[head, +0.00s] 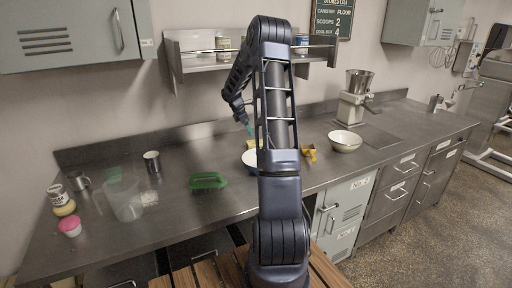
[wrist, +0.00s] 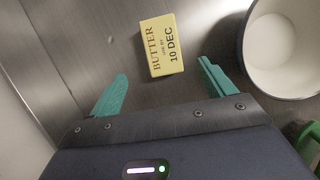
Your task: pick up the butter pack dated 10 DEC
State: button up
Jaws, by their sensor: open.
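The butter pack (wrist: 161,45) is a yellow block labelled "BUTTER USE BY 10 DEC". It lies on the steel surface in the wrist view, just beyond the two teal fingertips. My gripper (wrist: 163,71) is open and empty, and the pack lines up with the gap between its fingers. In the head view a teal fingertip of my gripper (head: 249,130) shows just above a small yellow patch (head: 253,143), probably the pack, mostly hidden behind my arm.
A white bowl with a dark rim (wrist: 298,45) stands right of the pack. A cream bowl (head: 345,141) stands farther right. A clear jug (head: 123,200) stands at left.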

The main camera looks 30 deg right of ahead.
aim_at(252, 142)
jog(key=x, duration=0.5)
jog(key=shift+f, duration=0.25)
jog(key=x, duration=0.4)
jog(key=shift+s+d+f, duration=0.1)
jog(key=shift+s+d, duration=0.1)
jog(key=shift+s, duration=0.1)
jog(key=shift+d+f, duration=0.15)
jog(key=shift+f, duration=0.2)
jog(key=shift+f, duration=0.25)
jog(key=c, duration=1.2)
jog(key=shift+r, duration=0.1)
